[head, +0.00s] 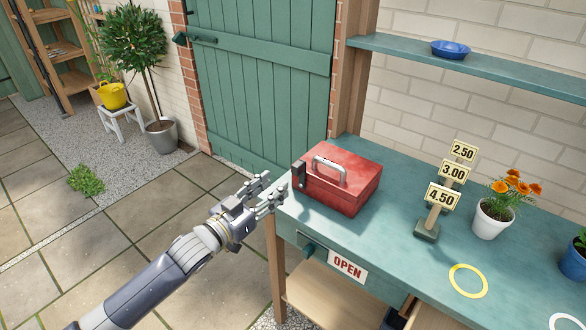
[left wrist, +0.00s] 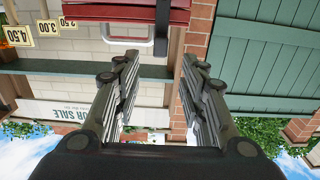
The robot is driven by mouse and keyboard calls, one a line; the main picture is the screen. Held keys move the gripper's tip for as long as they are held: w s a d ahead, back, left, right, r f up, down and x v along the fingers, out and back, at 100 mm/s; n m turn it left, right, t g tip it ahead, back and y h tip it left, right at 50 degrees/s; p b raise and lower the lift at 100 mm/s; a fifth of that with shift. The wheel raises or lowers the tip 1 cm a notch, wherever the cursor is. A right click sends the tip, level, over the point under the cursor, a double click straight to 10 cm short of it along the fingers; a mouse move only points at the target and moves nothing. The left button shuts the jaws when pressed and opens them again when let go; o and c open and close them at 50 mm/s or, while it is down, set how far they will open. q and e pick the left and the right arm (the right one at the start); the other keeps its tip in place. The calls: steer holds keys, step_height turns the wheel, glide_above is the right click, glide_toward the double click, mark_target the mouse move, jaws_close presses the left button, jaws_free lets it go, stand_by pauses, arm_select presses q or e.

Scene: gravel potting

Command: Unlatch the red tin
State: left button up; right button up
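The red tin (head: 338,182) sits on the left end of the green workbench, lid shut, with a pale handle (head: 329,170) on top. A dark latch (head: 299,174) is at its left end. My left gripper (head: 268,187) is open and empty, just left of that end and off the bench edge, apart from the latch. In the left wrist view, which is upside down, the tin (left wrist: 110,13) shows at the top, and the dark latch (left wrist: 163,28) lies beyond the gap between my open fingers (left wrist: 160,65). My right gripper is not in view.
The bench (head: 385,225) also holds price signs (head: 443,196), a potted orange flower (head: 493,212) and a yellow ring (head: 468,281). An OPEN sign (head: 347,266) hangs at the front. A blue bowl (head: 450,49) sits on the shelf.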

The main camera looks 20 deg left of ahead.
mark_target(294, 169)
arm_select(q)
steer(key=p+x, duration=0.1)
steer(key=x, duration=0.8)
steer(key=shift+f, duration=0.1)
jaws_close()
